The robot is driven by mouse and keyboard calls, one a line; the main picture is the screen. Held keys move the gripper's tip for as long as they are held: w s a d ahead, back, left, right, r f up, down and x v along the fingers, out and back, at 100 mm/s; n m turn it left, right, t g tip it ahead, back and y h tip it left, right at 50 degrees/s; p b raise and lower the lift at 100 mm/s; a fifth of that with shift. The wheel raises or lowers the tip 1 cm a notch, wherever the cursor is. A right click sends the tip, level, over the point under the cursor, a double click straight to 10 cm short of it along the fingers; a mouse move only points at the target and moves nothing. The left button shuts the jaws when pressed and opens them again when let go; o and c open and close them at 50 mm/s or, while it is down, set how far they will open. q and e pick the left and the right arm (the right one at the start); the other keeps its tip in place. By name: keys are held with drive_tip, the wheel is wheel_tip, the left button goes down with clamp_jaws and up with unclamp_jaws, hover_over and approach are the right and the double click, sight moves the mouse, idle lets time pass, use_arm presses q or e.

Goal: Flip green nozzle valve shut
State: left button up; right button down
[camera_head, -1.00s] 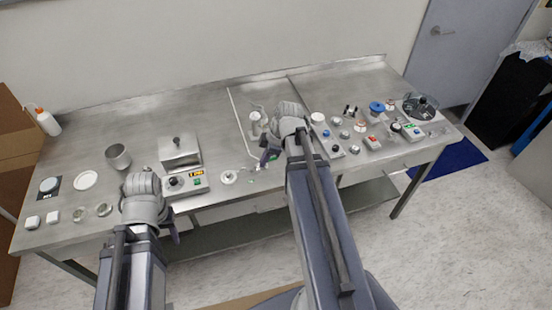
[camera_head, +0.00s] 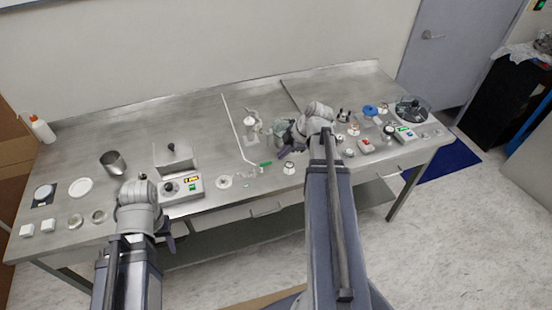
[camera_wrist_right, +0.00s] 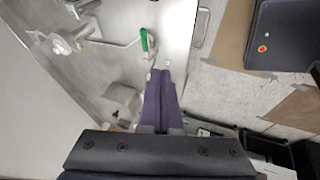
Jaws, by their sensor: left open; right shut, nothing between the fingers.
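The green nozzle valve handle (camera_head: 264,164) lies near the front edge of the steel bench, at the end of a thin white tube (camera_head: 236,130). It shows in the right wrist view as a green lever (camera_wrist_right: 144,40), ahead of and slightly left of the fingertips. My right gripper (camera_head: 284,151) is shut and empty, to the right of the handle and apart from it. Its dark purple fingers (camera_wrist_right: 160,73) are together in the wrist view. My left gripper (camera_head: 171,243) is open at the bench's front edge, left of the valve; its fingers are partly hidden.
A control box with an orange display (camera_head: 182,189) stands left of the valve. A white round fitting (camera_head: 224,182) sits between them. A small knob-like part (camera_head: 289,167) lies right of the valve. Several boxes and knobs crowd the bench's right part.

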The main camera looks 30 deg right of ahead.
drive_tip(key=b, duration=0.8)
approach(261, 166)
wheel_tip(261, 166, down, 4)
drive_tip(key=s, duration=0.2)
drive_tip(key=shift+w+a+f+b, duration=0.1)
drive_tip(key=shift+w+f+b, duration=0.25)
drive_tip(key=shift+w, duration=0.25)
drive_tip(key=shift+w+f+b, duration=0.25)
drive_tip(key=shift+w+f, duration=0.1)
drive_tip(key=shift+w, duration=0.3)
drive_tip(key=shift+w+f+b, duration=0.3)
drive_tip(key=shift+w, duration=0.25)
